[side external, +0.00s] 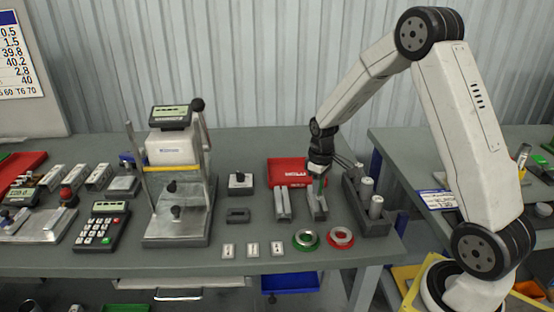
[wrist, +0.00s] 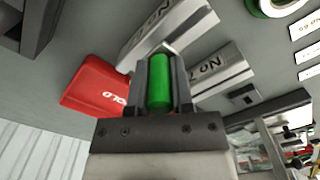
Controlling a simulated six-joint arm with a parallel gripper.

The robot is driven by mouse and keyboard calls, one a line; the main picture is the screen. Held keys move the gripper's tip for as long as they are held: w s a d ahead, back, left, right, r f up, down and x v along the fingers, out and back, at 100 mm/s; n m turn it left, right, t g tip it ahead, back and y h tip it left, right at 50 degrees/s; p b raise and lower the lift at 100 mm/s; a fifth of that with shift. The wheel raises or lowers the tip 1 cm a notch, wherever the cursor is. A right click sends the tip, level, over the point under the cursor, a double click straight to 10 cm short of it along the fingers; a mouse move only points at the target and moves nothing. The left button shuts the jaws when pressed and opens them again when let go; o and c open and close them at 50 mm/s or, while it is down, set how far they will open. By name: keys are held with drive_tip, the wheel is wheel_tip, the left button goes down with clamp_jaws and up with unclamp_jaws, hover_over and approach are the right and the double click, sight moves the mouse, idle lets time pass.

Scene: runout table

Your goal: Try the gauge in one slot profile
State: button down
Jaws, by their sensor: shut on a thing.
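My gripper (side external: 320,174) points down over the back end of the right-hand slot profile (side external: 317,205). It is shut on a green cylindrical gauge (wrist: 159,88), which stands between the two fingers in the wrist view. The gauge's lower end lies close to the end of that grey metal profile (wrist: 178,30), marked "No" with its digit hard to read. I cannot tell whether the tip is inside the slot, because the gripper hides it. The other slot profile (side external: 283,205) lies to the left; its label reads like "No 7" in the wrist view (wrist: 218,78).
A red "HOLD" tray (side external: 289,166) lies just behind the profiles. A dark rack (side external: 374,222) with light cylinders stands close on the right. A green ring (side external: 306,240) and a red ring (side external: 341,237) lie in front, with several small cards (side external: 253,250) to their left.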

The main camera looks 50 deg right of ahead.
drive_tip(key=shift+f, duration=0.75)
idle(1.8)
drive_tip(key=shift+r, duration=2.6)
